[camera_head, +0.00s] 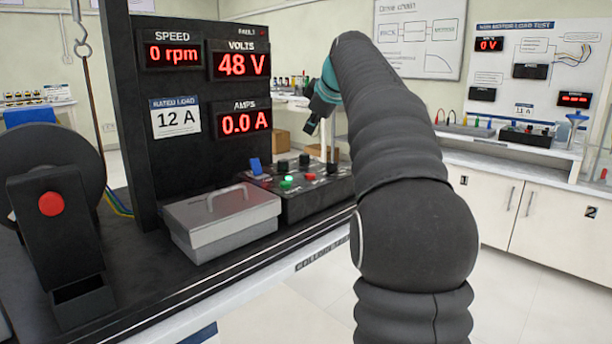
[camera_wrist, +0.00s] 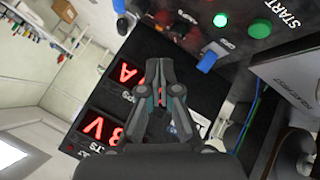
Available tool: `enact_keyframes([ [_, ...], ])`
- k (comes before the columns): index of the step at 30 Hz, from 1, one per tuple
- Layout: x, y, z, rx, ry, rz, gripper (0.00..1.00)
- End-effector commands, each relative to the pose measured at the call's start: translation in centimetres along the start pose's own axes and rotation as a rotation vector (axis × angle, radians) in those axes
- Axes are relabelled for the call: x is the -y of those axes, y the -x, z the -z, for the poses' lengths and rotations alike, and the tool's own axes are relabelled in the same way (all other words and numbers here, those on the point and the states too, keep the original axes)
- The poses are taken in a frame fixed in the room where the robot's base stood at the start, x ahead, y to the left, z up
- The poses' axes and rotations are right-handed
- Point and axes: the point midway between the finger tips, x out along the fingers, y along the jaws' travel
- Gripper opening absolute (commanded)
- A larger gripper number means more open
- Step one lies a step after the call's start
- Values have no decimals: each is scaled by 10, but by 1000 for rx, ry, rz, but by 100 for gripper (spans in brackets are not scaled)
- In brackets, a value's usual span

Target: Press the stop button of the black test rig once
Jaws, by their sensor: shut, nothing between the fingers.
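The black test rig's upright panel (camera_head: 186,185) shows 0 rpm, 48 V and 0.0 A in red digits. Its control box (camera_head: 318,203) carries black knobs, a blue switch (camera_head: 256,166), a bright green spot (camera_head: 287,182) and a small red button (camera_head: 310,177), whose label is too small to read.
A grey lidded case (camera_head: 222,220) with a handle stands left of the control box. A black wheel unit with a larger red disc (camera_head: 51,204) stands at the far left. A hook (camera_head: 82,48) hangs at upper left. White cabinets (camera_head: 535,222) stand behind at right.

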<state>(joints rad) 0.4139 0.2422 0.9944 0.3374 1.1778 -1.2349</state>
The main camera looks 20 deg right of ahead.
Motion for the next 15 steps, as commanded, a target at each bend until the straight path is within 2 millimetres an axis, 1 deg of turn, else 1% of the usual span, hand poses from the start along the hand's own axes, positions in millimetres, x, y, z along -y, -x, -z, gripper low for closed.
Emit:
enact_keyframes([
  [11, 0, -1, 0, -1, 3, -1, 0],
  [15, 3, -5, -3, -1, 2, -1, 0],
])
